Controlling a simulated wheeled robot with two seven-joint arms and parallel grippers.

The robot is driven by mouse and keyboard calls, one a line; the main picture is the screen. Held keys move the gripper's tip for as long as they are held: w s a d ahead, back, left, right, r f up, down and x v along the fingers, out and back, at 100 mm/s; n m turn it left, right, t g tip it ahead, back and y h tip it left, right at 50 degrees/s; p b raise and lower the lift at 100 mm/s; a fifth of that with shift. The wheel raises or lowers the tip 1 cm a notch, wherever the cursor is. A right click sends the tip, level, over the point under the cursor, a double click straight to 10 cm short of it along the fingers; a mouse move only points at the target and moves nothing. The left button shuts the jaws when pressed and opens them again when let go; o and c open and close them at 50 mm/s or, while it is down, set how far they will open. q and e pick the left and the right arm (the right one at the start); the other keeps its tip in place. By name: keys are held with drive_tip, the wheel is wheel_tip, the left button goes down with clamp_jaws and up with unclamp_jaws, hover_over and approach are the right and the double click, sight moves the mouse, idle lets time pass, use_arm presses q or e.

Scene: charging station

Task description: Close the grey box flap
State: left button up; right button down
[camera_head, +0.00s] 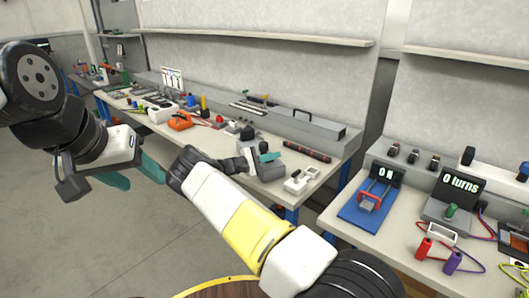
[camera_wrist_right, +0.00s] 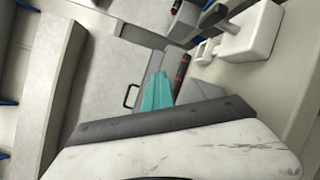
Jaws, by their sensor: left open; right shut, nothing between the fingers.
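A long grey box (camera_head: 235,108) runs along the back of the workbench. Near its right end is a black handle (camera_head: 302,113), on what looks like its flap. In the right wrist view, the handle (camera_wrist_right: 127,96) stands on a light grey panel (camera_wrist_right: 108,70); how far this flap is open I cannot tell. My right gripper (camera_head: 270,155) is shut and empty over the bench, in front of the box and apart from the handle. Its teal fingers (camera_wrist_right: 157,92) show in the wrist view. My left gripper (camera_head: 132,178) is open and empty, left of the bench's front edge.
A red-and-black stick (camera_head: 306,151) lies on the bench right of my right gripper. A white block with a lever (camera_head: 298,182) stands at the front edge. An orange tool (camera_head: 180,121) lies further left. A second table with a blue device (camera_head: 365,208) stands at right.

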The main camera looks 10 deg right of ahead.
drive_tip(key=c, duration=2.2)
unclamp_jaws()
drive_tip(key=c, duration=1.5)
unclamp_jaws()
drive_tip(key=shift+a, duration=0.15)
drive_tip(key=v, duration=0.7)
drive_tip(key=shift+s+a, duration=0.15)
drive_tip(key=shift+a, duration=0.05)
